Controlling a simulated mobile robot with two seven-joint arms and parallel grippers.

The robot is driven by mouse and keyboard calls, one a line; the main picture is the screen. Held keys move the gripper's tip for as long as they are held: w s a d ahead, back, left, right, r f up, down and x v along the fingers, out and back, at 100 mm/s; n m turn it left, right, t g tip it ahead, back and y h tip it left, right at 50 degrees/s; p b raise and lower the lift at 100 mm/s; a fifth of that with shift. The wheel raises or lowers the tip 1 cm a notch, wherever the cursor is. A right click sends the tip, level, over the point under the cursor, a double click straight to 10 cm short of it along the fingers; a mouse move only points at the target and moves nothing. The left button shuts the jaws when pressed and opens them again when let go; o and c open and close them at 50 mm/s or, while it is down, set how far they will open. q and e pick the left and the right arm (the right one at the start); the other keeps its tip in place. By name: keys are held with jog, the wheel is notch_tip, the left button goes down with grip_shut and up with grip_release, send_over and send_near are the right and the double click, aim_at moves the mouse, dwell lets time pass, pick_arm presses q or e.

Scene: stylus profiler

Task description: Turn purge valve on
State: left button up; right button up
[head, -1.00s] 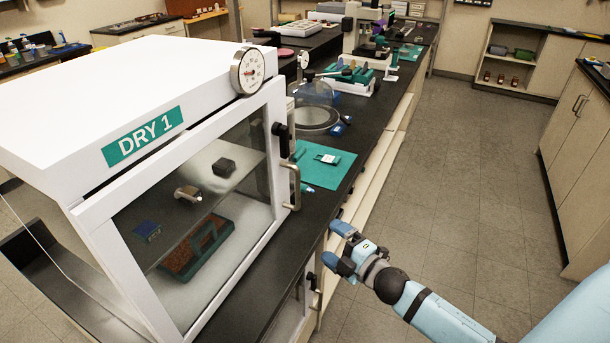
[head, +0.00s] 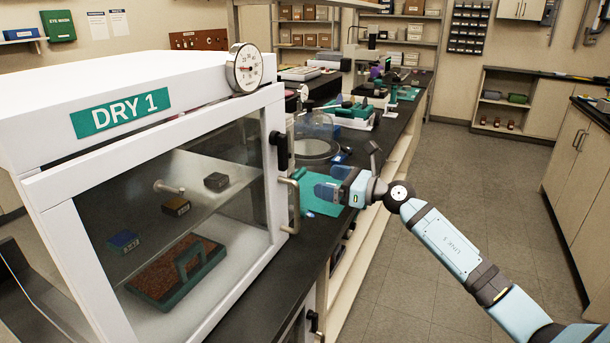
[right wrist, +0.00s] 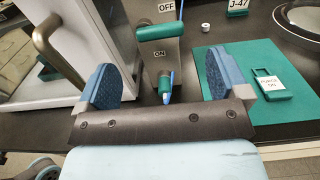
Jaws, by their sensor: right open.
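The purge valve shows in the right wrist view as a green lever handle (right wrist: 157,31) on a grey block, at the top middle. An OFF label (right wrist: 167,6) is above the handle and an ON label (right wrist: 159,53) below it; the handle lies crosswise between them. A small green fitting with a blue tube (right wrist: 165,85) stands below the ON label. My right gripper (right wrist: 163,80) is open and empty, its blue fingers either side of the fitting, short of the handle. In the head view my right gripper (head: 333,184) is over the bench beside the cabinet. My left gripper is not in view.
The white DRY 1 cabinet (head: 160,146) stands at left with its glass door closed; the door handle (head: 291,205) juts toward my right gripper. A green mat (right wrist: 237,100) with a small green case (right wrist: 255,86) lies to the right. The aisle floor (head: 470,190) is clear.

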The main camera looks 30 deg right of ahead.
aim_at(302, 175)
jog(key=x, duration=0.7)
jog(key=shift+a, duration=0.1)
jog(key=c, duration=0.9)
